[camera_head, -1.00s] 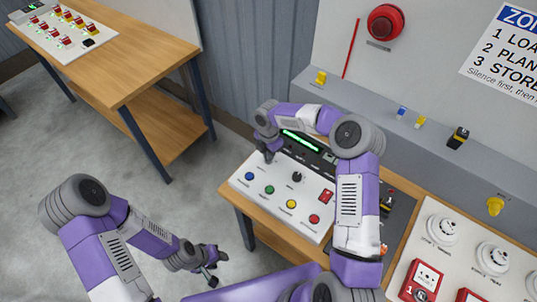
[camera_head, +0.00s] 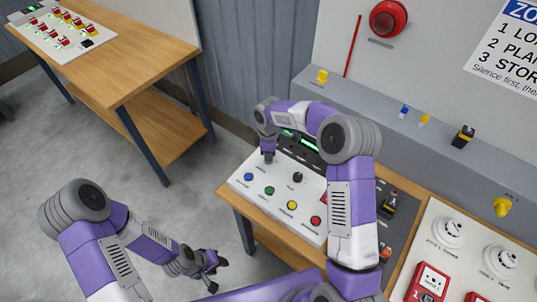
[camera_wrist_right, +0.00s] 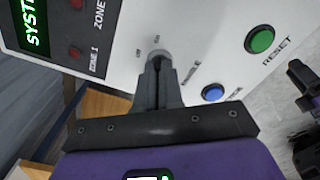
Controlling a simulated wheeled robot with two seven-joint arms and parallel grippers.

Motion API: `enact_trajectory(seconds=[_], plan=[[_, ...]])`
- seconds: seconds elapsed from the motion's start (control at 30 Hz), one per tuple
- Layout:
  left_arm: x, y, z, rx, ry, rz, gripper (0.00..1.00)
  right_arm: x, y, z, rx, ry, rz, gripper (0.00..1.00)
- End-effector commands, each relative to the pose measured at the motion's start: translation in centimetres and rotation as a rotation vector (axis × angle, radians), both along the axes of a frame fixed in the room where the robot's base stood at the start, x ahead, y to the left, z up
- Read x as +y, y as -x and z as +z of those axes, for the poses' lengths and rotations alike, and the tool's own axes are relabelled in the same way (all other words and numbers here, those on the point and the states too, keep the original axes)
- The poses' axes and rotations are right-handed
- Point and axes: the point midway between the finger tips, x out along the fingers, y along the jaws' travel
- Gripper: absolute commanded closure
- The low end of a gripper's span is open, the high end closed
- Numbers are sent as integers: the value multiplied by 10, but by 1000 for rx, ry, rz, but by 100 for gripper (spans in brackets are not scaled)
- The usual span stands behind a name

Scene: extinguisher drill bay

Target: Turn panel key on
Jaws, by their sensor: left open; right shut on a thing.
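The white control panel (camera_head: 290,192) stands on a wooden bench, with a lit green display (camera_head: 309,142) at its back. My right gripper (camera_head: 268,158) points down at the panel's left back part. In the right wrist view, the closed fingers (camera_wrist_right: 158,75) are shut on a small round silver key piece (camera_wrist_right: 158,55) on the panel face. Small position labels show beside it. The fingers hide most of the key, so its angle cannot be told. My left gripper (camera_head: 209,273) is open and empty, low over the floor, left of the bench.
A blue button (camera_head: 248,177), green button (camera_head: 269,190), yellow button (camera_head: 292,205), red button (camera_head: 315,221) and black knob (camera_head: 298,177) sit near the gripper. A grey ledge (camera_head: 385,115) runs behind. Another bench (camera_head: 150,55) stands at the back left.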

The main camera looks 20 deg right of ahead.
Motion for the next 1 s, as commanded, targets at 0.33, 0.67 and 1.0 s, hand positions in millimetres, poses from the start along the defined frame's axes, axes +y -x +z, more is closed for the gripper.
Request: enact_trajectory(seconds=[0.33, 0.67, 1.0], plan=[[0, 0, -2, 0, 0, 0, 57, 0, 0, 1, -2, 1, -84, 100], [0, 0, -2, 0, 0, 0, 57, 0, 0, 1, -2, 1, -90, 100], [0, 0, -2, 0, 0, 0, 57, 0, 0, 0, -1, 0, -89, 68]])
